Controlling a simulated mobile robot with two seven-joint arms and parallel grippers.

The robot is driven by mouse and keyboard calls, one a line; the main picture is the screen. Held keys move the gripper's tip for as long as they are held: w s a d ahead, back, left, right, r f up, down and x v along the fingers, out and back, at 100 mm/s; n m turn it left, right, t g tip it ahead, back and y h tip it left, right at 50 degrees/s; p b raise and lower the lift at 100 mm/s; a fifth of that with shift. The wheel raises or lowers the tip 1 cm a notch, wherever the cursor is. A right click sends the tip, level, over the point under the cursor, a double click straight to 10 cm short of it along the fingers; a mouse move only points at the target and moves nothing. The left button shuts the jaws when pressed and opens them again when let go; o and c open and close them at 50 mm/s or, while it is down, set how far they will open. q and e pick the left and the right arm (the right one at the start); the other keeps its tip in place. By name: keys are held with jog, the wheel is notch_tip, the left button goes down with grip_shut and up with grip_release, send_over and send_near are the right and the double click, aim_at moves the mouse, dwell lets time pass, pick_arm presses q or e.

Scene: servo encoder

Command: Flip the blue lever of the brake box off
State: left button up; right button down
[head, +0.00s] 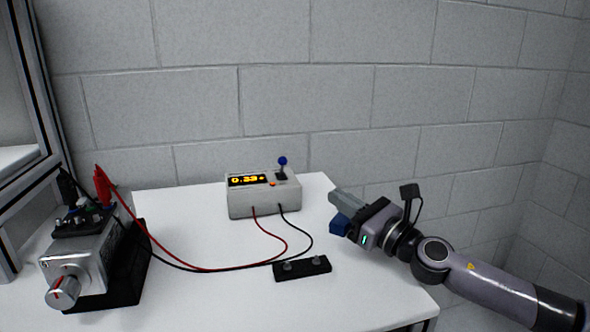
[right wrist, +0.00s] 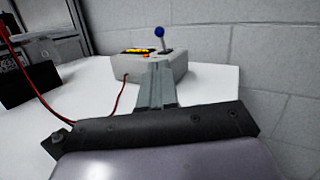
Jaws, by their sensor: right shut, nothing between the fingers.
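The brake box (head: 262,197) is a light grey box at the back of the white table, with a lit orange display reading about 0.33. Its lever has a blue ball knob (head: 283,160) on a dark stem and stands roughly upright on the top right. In the right wrist view the box (right wrist: 150,66) and blue knob (right wrist: 159,31) show beyond the fingers. My right gripper (head: 336,198) is shut and empty, right of the box and apart from it; its fingers (right wrist: 156,72) point toward the box. My left gripper is not in view.
A silver motor unit (head: 85,262) with a knob stands at the left on the table (head: 205,300). Red and black cables (head: 188,268) run from it across to the box. A small black block (head: 302,268) with two studs lies in front. A block wall (head: 300,100) rises behind.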

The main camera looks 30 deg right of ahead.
jog(key=shift+x, duration=0.75)
jog(key=p, duration=0.3)
send_near(286, 162)
jog(key=x, duration=0.5)
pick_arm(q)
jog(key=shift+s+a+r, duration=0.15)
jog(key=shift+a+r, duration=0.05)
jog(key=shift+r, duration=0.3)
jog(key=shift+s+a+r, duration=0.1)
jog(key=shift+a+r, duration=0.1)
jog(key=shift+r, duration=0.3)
pick_arm(e)
jog(key=shift+x, duration=0.9)
jog(key=shift+f, duration=0.1)
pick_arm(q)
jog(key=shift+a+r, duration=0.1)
